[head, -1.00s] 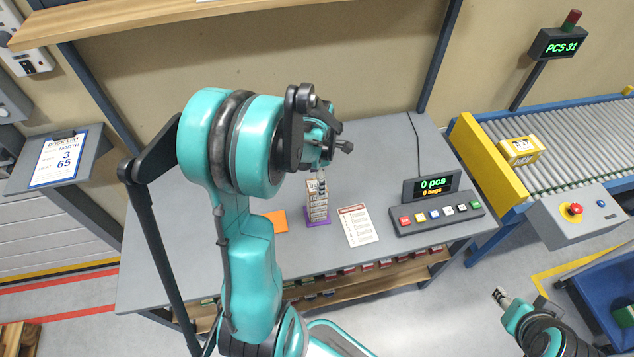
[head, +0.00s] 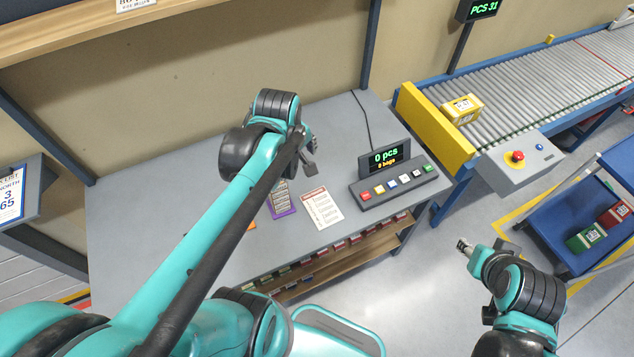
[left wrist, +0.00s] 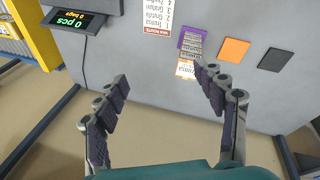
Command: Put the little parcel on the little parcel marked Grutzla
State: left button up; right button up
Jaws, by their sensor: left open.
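A stack of little parcels (head: 281,196) stands on a purple mat (head: 285,213) on the grey table, just below my left gripper. In the left wrist view the stack (left wrist: 190,52) lies beyond the fingers, with a white, orange-printed label at its near end. The labels are too small to read, so I cannot tell which parcel is marked Grutzla. My left gripper (head: 312,156) is above the table, apart from the stack. In the left wrist view the gripper (left wrist: 160,76) is spread open and empty. My right gripper (head: 465,245) hangs over the floor; its jaw opening is unclear.
A printed list card (head: 320,208) and a button console (head: 398,187) lie right of the stack. The left wrist view shows an orange mat (left wrist: 233,51) and a black mat (left wrist: 276,59). A yellow box (head: 461,109) is on the conveyor; a blue cart (head: 556,215) holds green and red boxes.

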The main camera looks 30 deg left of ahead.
pick_arm(q)
jog(key=s+d+r+m+t, duration=0.1)
jog(key=s+d+m+t, duration=0.2)
jog(key=d+m, duration=0.5)
jog(key=shift+s+m+t+h, duration=0.35)
jog(key=shift+s+m, duration=0.5)
jog(key=shift+m, duration=2.35)
